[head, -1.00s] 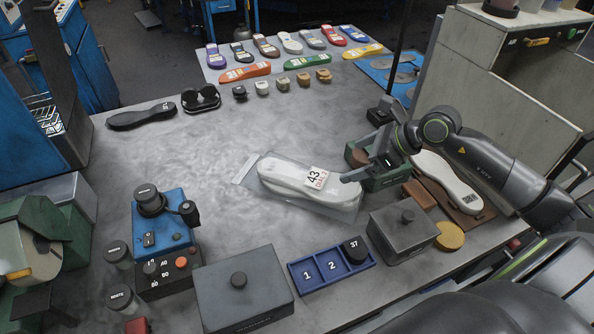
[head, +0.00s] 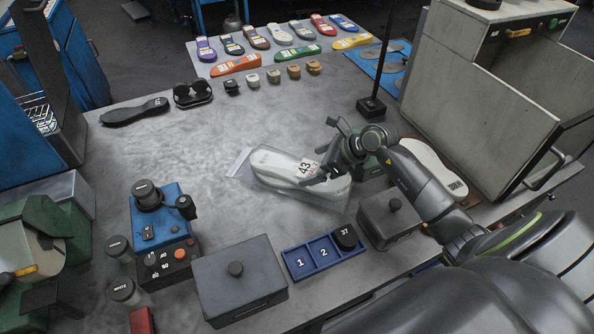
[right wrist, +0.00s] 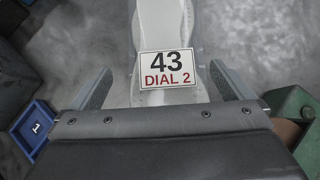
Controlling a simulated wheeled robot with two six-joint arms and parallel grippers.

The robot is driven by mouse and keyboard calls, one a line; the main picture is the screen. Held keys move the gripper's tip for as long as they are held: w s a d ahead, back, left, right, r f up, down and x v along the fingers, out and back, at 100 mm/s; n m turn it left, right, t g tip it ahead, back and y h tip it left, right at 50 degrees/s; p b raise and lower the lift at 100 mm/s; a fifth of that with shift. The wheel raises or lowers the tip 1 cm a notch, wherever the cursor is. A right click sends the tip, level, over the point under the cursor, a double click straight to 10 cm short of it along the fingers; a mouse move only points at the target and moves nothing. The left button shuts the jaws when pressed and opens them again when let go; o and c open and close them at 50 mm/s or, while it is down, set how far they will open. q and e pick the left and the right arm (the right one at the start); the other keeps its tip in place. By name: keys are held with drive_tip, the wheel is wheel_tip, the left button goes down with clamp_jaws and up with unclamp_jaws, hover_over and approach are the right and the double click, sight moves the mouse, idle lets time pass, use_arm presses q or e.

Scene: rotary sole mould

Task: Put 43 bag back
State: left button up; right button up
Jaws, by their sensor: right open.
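The 43 bag (head: 275,166) is a clear bag holding white soles, with a label reading 43 DIAL 2. In the right wrist view the bag (right wrist: 167,30) runs between the two spread fingers (right wrist: 165,88), with the label just ahead of the palm. I cannot tell whether the fingers touch the bag. My left gripper does not show.
A blue tray (head: 310,270) with slots 1 and 2 and a black 37 puck stands in front. Grey lidded boxes (head: 240,285) flank it. A green bin (right wrist: 295,110) is right of the gripper. Coloured soles (head: 235,64) line the back. The table's middle left is clear.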

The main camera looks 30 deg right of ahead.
sight(300, 169)
drive_tip(key=shift+w+a+f, duration=0.3)
drive_tip(key=shift+f, duration=0.05)
drive_tip(key=shift+w+a+f+p, duration=0.15)
drive_tip(key=shift+w+f+p, duration=0.1)
drive_tip(key=shift+p, duration=0.15)
drive_tip(key=p+x, duration=0.1)
drive_tip(key=x, duration=0.2)
drive_tip(key=shift+w, duration=0.1)
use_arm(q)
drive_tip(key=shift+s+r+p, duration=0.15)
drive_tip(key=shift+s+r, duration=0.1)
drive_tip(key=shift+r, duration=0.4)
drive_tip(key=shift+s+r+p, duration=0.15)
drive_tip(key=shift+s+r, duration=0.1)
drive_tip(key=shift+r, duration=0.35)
use_arm(e)
drive_tip(key=shift+w+a+f, duration=0.2)
drive_tip(key=shift+w+f, duration=0.15)
drive_tip(key=shift+f, duration=0.25)
drive_tip(key=c, duration=1.5)
drive_tip(key=shift+r, duration=0.15)
